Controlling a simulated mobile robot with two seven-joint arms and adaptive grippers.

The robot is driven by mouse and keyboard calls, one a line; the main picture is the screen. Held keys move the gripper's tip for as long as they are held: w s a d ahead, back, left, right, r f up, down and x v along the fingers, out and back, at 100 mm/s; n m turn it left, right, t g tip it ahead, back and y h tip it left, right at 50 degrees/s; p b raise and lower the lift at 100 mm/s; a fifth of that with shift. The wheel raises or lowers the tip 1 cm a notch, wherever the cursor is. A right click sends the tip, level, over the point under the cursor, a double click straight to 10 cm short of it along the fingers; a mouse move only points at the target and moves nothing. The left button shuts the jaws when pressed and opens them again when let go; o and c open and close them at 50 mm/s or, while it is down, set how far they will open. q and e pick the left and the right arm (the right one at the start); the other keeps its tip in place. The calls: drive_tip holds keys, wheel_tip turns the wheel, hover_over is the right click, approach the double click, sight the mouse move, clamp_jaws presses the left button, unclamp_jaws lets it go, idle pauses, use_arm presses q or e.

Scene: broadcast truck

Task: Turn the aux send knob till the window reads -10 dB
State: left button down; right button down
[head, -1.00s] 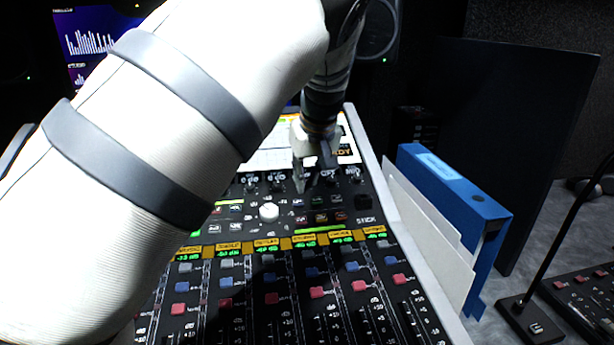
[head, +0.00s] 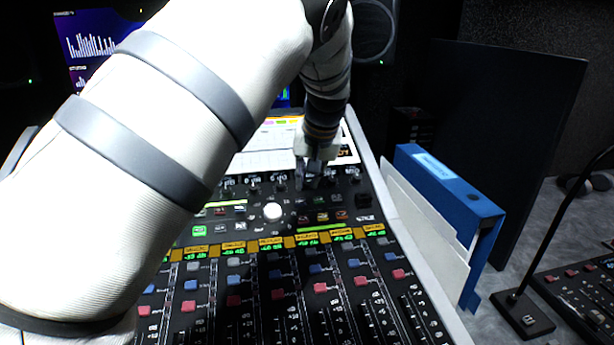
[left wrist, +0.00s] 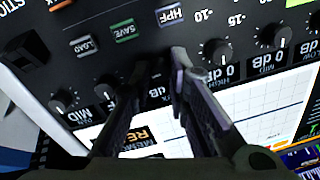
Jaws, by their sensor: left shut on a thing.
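My left gripper (head: 312,178) reaches down to the knob row at the top of the mixing console (head: 384,185). In the left wrist view its two dark fingers (left wrist: 160,72) are closed on the sides of a small dark knob, taken as the aux send knob (left wrist: 157,75). The fingers and shadow hide most of this knob, and its label is not legible. The small readout window (left wrist: 157,96) by it is partly covered by the fingers, so its value cannot be read. My right gripper is not in view.
Neighbouring knobs stand close on both sides, such as one with a 0 dB window (left wrist: 217,51). HPF (left wrist: 170,15), SAVE (left wrist: 125,31) and LOAD (left wrist: 84,46) buttons are nearby. A blue binder (head: 450,190) stands right of the console.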

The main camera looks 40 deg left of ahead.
use_arm(q)
drive_tip(key=shift+f+m, duration=0.1)
drive_tip(key=shift+m, duration=0.3)
drive_tip(key=c, duration=1.5)
unclamp_jaws()
drive_tip(key=v, duration=1.2)
drive_tip(key=shift+s, duration=0.1)
